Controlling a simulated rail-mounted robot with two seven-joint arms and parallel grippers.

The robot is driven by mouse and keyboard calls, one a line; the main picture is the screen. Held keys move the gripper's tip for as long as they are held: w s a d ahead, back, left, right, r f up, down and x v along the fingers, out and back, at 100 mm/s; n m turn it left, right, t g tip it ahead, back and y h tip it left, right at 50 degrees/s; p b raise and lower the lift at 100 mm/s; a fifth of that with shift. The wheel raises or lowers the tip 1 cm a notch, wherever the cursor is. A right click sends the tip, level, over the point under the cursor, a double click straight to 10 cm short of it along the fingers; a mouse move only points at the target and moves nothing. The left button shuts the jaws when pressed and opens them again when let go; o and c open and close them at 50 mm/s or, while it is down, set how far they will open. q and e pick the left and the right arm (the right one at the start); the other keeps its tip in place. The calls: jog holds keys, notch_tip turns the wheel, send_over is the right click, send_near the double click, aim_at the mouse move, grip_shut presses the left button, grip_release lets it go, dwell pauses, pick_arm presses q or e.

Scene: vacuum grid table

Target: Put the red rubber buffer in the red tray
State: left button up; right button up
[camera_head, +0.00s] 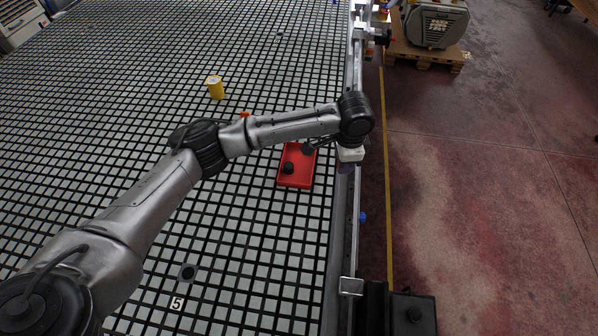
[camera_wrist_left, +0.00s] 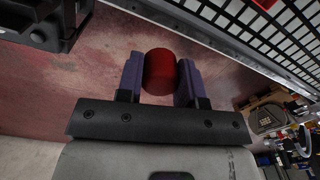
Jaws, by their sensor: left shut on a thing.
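My left gripper (camera_head: 347,169) is at the table's right edge, to the right of the red tray. In the left wrist view its two purple fingers (camera_wrist_left: 160,75) are shut on the red rubber buffer (camera_wrist_left: 160,70), a dark red cylinder. The buffer is held with the floor behind it in that view; in the head view it is mostly hidden by the gripper. The red tray (camera_head: 299,178) lies on the grid table, partly covered by my left arm, with a black round piece (camera_head: 288,168) in it. My right gripper is not in view.
A yellow cylinder (camera_head: 215,88) stands on the grid table (camera_head: 240,240) farther back, and a small orange thing (camera_head: 244,114) is just behind my arm. A metal rail (camera_head: 352,230) runs along the right edge. The table in front of the tray is clear.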

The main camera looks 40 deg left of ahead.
pick_arm(q)
notch_tip(320, 180, down, 6)
jog(key=a+m+b, duration=0.1)
jog(key=a+m, duration=0.1)
jog(key=a, duration=0.1)
jog(key=b, duration=0.2)
send_over(305, 173)
notch_tip(305, 173, down, 6)
jog(key=shift+f, duration=0.25)
jog(key=shift+a+f+b, duration=0.1)
jog(key=shift+f+b, duration=0.25)
jog(key=shift+f, duration=1.65)
jog(key=shift+f, duration=0.1)
jog(key=o, duration=0.9)
notch_tip(305, 173, up, 12)
jog(key=shift+s+r+p, duration=0.15)
jog(key=shift+p, duration=0.9)
